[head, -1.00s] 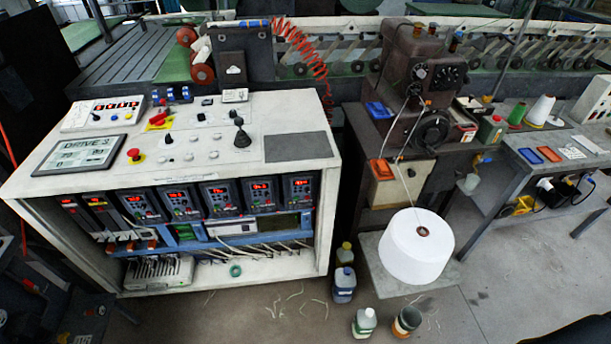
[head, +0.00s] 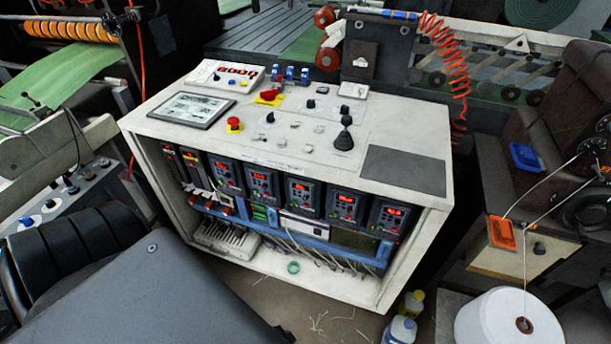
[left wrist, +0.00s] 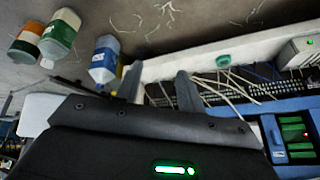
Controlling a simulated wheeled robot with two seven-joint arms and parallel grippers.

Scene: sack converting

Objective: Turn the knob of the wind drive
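The white control console (head: 408,178) stands in the middle of the head view. Its top carries small black knobs, one at the left (head: 270,117), one further back (head: 311,104) and one to the right (head: 344,110), plus a larger black lever knob (head: 344,138). Drive units with red displays (head: 297,190) sit in a row below. Labels are too small to read, so I cannot tell which knob belongs to the wind drive. In the left wrist view my left gripper (left wrist: 158,84) has its two fingers apart with nothing between them. My right gripper is not in view.
A red emergency button (head: 234,123) and a screen (head: 192,109) are on the console top. A red coiled hose (head: 447,60) hangs behind. A white spool (head: 508,322) stands at right. Bottles (head: 400,330) are on the floor beside the console.

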